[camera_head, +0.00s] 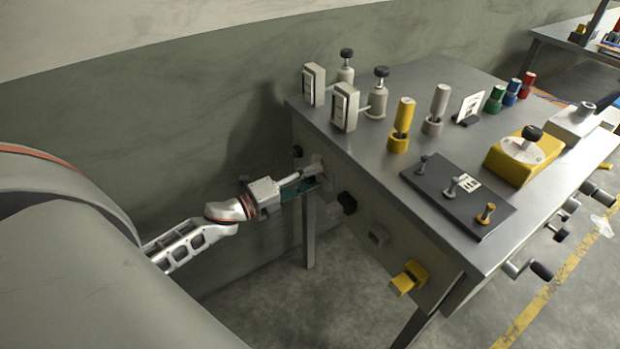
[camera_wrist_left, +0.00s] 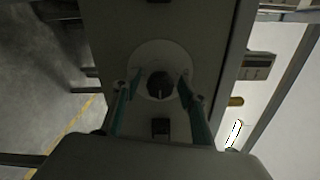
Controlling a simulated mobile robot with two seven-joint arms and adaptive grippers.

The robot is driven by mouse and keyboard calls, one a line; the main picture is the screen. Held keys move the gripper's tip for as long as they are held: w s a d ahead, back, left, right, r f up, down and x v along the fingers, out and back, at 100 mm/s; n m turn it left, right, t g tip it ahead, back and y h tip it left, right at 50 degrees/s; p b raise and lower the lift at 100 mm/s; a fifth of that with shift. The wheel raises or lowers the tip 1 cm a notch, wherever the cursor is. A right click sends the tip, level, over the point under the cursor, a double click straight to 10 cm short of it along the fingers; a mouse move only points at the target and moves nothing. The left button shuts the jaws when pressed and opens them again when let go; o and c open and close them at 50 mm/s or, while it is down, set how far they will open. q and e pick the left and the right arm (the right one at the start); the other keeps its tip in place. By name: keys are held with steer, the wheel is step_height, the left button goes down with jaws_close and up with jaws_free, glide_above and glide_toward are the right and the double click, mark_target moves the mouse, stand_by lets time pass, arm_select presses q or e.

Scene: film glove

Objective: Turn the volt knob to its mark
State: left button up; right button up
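A dark round knob (camera_wrist_left: 160,85) sits on a pale round dial plate (camera_wrist_left: 158,50) on the grey side panel of the workbench. I cannot read a volt label or make out its mark. My left gripper (camera_wrist_left: 160,88) is open, with one teal finger on each side of the knob. Gaps show between the fingers and the knob. In the head view my left gripper (camera_head: 312,178) reaches the bench's left side panel, and hides most of this knob. A second dial (camera_head: 523,149) with a black knob is on a yellow box on the bench top. My right gripper is out of view.
Along the same side panel are a black knob (camera_head: 347,202), a grey block (camera_head: 379,235) and a yellow block (camera_head: 409,278). The metal bench top (camera_head: 355,160) holds switch boxes, yellow and grey cylinders and a dark plate (camera_head: 440,205) with small levers. Crank handles stick out at the right.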

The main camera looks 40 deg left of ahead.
arm_select(q)
steer(key=shift+s, duration=0.1)
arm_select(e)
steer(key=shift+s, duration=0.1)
arm_select(q)
steer(key=v, duration=1.2)
steer(key=shift+f, duration=0.1)
steer(key=s+d+f+n+g+y+p, duration=0.2)
steer(key=s+d+f+n+g, duration=0.1)
steer(key=s+d+f+n, duration=0.4)
steer(key=s+d+f+n+g+y+p, duration=0.2)
steer(key=s+d+f+n, duration=0.5)
steer(key=d+n, duration=0.6)
steer(key=shift+s+d+n+g+p, duration=0.3)
steer(key=shift+d+n+g+p, duration=0.1)
steer(key=shift+d+g+p, duration=0.25)
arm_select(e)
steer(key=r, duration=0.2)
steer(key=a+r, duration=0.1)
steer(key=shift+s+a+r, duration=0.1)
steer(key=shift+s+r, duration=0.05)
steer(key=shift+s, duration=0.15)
arm_select(q)
steer(key=shift+f, duration=0.15)
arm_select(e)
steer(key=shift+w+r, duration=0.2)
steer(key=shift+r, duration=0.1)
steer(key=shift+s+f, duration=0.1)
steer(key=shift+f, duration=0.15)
